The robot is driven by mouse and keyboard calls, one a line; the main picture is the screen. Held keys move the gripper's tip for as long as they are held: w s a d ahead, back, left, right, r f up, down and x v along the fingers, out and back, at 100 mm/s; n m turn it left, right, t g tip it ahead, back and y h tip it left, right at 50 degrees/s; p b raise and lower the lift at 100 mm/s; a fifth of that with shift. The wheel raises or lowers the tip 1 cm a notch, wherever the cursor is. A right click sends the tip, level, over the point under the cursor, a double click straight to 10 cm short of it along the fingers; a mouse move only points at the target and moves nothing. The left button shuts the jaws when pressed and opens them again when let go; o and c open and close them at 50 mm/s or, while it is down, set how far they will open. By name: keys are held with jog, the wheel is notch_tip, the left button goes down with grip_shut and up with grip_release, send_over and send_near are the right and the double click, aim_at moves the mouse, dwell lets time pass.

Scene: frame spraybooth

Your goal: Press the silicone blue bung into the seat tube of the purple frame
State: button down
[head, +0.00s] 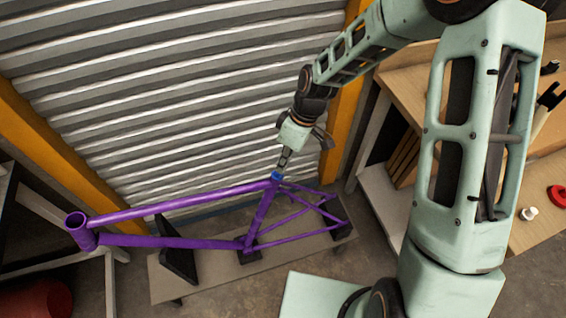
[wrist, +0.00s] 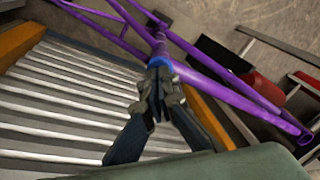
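The purple frame (head: 180,201) is held low over a grey bench, its head tube at the left and its rear stays at the right. It also crosses the top right of the wrist view (wrist: 225,93). The blue bung (head: 277,176) shows at the top of the seat tube (head: 261,212). My gripper (head: 284,163) points down right above the bung, its fingers close together. In the wrist view the fingertips (wrist: 159,72) meet at the blue bung (wrist: 161,63) and partly hide it. How deep the bung sits cannot be told.
A corrugated metal shutter (head: 170,90) stands behind the frame, between orange posts (head: 40,140). A wooden workbench (head: 540,190) at the right carries a red ring (head: 557,196) and a small white piece (head: 528,213). A red container (head: 38,299) is at the lower left.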

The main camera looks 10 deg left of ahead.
jog(key=p+v, duration=0.2)
jog(key=v, duration=1.3)
jog(key=shift+r, duration=0.15)
